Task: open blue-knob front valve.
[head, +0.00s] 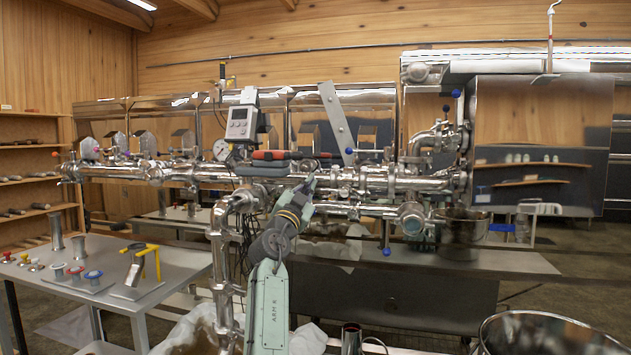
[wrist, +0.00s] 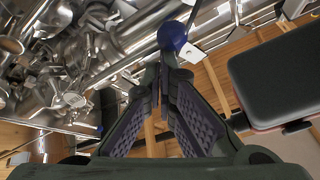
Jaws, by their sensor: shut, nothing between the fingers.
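My gripper (head: 309,183) reaches up in front of the steel pipework in the head view. In the wrist view its fingers meet at the tips (wrist: 167,60), shut and empty. A round blue knob (wrist: 172,36) with a pale tab lies just beyond the fingertips; I cannot tell whether they touch it. In the head view a blue knob (head: 349,151) shows up and right of my gripper, and another blue knob (head: 387,252) hangs below the front pipe to the right. Which of them the wrist view shows is not certain.
A gauge (head: 222,150) and a grey meter (head: 240,122) stand further left. A steel side table (head: 165,300) is front left; a pot (head: 462,235) is right.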

